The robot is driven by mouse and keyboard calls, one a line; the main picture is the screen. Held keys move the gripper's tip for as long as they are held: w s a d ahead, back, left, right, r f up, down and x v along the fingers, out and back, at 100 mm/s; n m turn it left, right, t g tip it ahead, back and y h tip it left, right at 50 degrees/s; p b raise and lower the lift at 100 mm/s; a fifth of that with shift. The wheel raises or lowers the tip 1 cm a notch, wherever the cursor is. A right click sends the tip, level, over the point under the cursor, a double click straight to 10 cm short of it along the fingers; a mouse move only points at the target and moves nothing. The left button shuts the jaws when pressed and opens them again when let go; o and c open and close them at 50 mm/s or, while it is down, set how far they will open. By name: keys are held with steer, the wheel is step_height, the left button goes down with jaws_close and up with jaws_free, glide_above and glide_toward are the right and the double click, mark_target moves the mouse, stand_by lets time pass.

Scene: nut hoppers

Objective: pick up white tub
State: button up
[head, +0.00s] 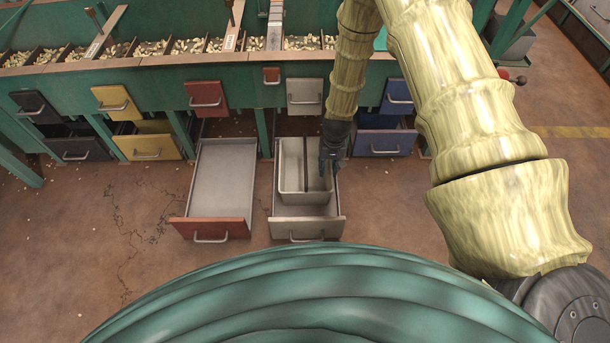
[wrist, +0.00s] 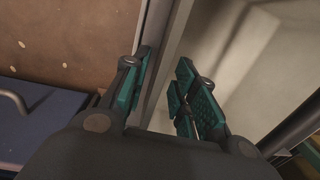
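The white tub (head: 292,167) is a pale grey-white open box standing in the pulled-out cream drawer (head: 306,228) in the head view. A dark bar runs across the tub. My gripper (head: 329,172) points down at the tub's right side. In the wrist view my gripper (wrist: 166,95) has its teal-padded fingers apart, with a pale rim running between them. The right finger is over the pale inside of the tub (wrist: 250,55) and the left finger is on the outer side. I cannot tell whether either finger touches the wall.
A red-fronted drawer (head: 210,229) stands open and empty to the left. A blue drawer (head: 385,143) is at the right, also seen in the wrist view (wrist: 38,125). Green hoppers with nuts (head: 190,46) run along the back. The brown floor at left is mostly clear.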

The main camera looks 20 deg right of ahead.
mark_target(328, 174)
step_height(328, 174, down, 4)
steer(key=shift+s+f+b, duration=0.1)
steer(key=shift+s+b, duration=0.05)
steer(key=shift+b, duration=0.95)
jaws_close()
